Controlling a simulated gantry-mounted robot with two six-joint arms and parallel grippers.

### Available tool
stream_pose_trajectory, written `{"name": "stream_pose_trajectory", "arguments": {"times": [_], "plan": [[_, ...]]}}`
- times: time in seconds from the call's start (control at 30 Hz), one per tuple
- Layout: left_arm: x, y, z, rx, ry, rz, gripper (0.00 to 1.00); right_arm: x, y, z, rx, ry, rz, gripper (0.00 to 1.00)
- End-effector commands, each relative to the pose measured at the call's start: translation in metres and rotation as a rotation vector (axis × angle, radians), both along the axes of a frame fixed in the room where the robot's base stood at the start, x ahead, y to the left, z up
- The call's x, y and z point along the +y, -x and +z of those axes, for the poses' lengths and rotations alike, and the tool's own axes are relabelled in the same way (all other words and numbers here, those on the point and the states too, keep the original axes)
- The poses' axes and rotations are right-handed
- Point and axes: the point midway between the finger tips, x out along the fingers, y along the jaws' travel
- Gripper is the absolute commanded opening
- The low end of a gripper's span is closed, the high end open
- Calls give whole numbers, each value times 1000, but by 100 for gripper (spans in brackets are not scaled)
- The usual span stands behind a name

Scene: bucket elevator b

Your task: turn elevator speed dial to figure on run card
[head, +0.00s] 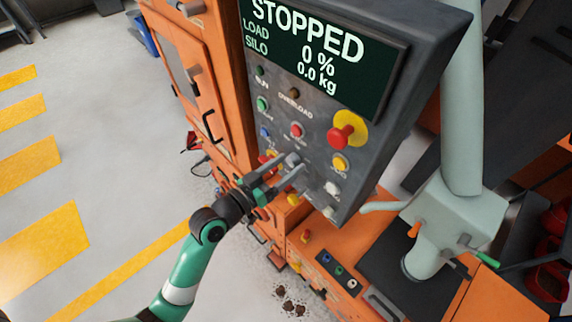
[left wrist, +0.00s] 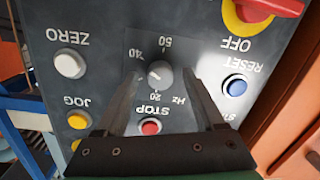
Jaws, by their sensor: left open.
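The speed dial (left wrist: 160,74) is a round grey knob with a white pointer mark, upside down in the left wrist view, with 20, 40, 50 and Hz printed around it. The mark lies on the knob's left side, between 20 and 40; its exact figure cannot be told. My left gripper (left wrist: 166,80) is open, its fingers on either side of the dial; contact cannot be told. In the head view the left gripper (head: 293,168) reaches the lower panel and partly covers the dial. No run card can be made out. My right gripper is out of view.
The display (head: 315,55) reads STOPPED, load 0 %, silo 0.0 kg. A red emergency button (head: 341,136) on yellow sits above right of the gripper. The red STOP (left wrist: 150,127), blue RESET (left wrist: 235,86), white ZERO (left wrist: 69,64) and yellow JOG (left wrist: 79,120) buttons surround the dial closely.

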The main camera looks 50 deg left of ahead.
Motion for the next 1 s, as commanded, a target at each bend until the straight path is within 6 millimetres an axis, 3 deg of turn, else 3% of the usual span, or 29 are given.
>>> {"name": "stream_pose_trajectory", "arguments": {"times": [0.23, 0.63, 0.8, 1.0], "plan": [[0, 18, 0, 1, 1, 2, 71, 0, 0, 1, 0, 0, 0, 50], [-3, 104, 6, 2, 2, 5, 71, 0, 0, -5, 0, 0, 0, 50], [-4, 116, 9, -1, 0, 1, 71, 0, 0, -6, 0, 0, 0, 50], [-5, 116, 9, 0, 0, -1, 71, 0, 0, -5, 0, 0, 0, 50]]}}
